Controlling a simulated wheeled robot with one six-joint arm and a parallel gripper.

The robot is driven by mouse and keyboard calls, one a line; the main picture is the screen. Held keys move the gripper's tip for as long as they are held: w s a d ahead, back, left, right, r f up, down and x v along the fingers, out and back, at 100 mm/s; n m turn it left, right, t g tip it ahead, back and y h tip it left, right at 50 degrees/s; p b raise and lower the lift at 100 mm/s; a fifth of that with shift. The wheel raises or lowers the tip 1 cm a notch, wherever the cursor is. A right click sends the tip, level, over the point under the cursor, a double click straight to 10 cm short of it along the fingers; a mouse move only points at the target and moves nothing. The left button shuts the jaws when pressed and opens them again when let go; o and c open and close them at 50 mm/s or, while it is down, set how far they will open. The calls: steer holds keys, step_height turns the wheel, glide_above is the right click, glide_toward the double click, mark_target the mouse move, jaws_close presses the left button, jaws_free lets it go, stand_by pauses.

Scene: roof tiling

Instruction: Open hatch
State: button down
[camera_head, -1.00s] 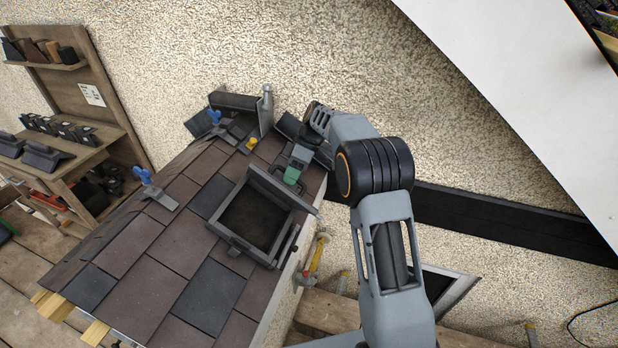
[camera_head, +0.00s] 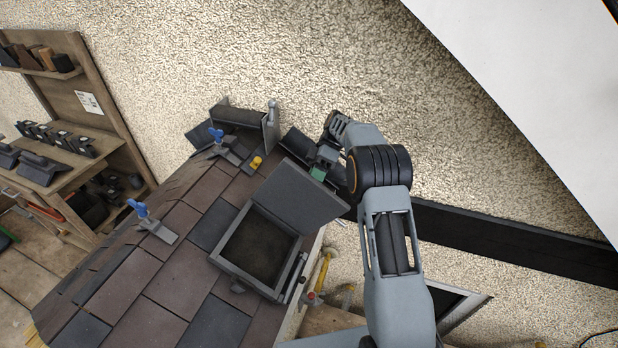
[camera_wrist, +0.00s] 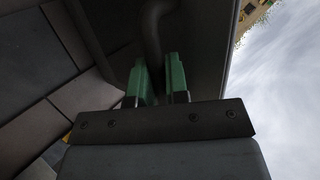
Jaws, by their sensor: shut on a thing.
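The hatch is on the tiled roof model. Its dark grey lid (camera_head: 300,192) is swung up and back, leaning over toward the right. Its square frame (camera_head: 228,268) surrounds a dark opening. My gripper (camera_head: 318,174) is at the far side of the lid, partly hidden behind its edge. In the wrist view, the green fingers of my gripper (camera_wrist: 158,80) are close together on a curved dark handle (camera_wrist: 153,28) on the lid (camera_wrist: 196,38). The exact contact at the fingertips is hard to see in the dark.
Two blue-handled clamps (camera_head: 140,209) and a small yellow piece (camera_head: 256,162) sit on the roof tiles (camera_head: 160,255). A ridge piece (camera_head: 238,116) lies at the top. A wooden shelf (camera_head: 90,105) with tiles stands at the left. The rough wall rises behind.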

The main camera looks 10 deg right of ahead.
steer(key=shift+f, duration=0.25)
steer(key=c, duration=1.2)
jaws_free()
steer(key=shift+a, duration=0.15)
steer(key=shift+o, duration=0.4)
steer(key=shift+r, duration=0.15)
steer(key=shift+r, duration=0.1)
steer(key=shift+r, duration=0.3)
step_height(320, 180, up, 3)
steer(key=shift+f+p, duration=0.15)
steer(key=shift+p, duration=0.5)
steer(key=s+d+r, duration=0.1)
steer(key=s+r, duration=0.8)
steer(key=s, duration=0.5)
steer(key=shift+d+r, duration=0.15)
steer(key=shift+r, duration=0.05)
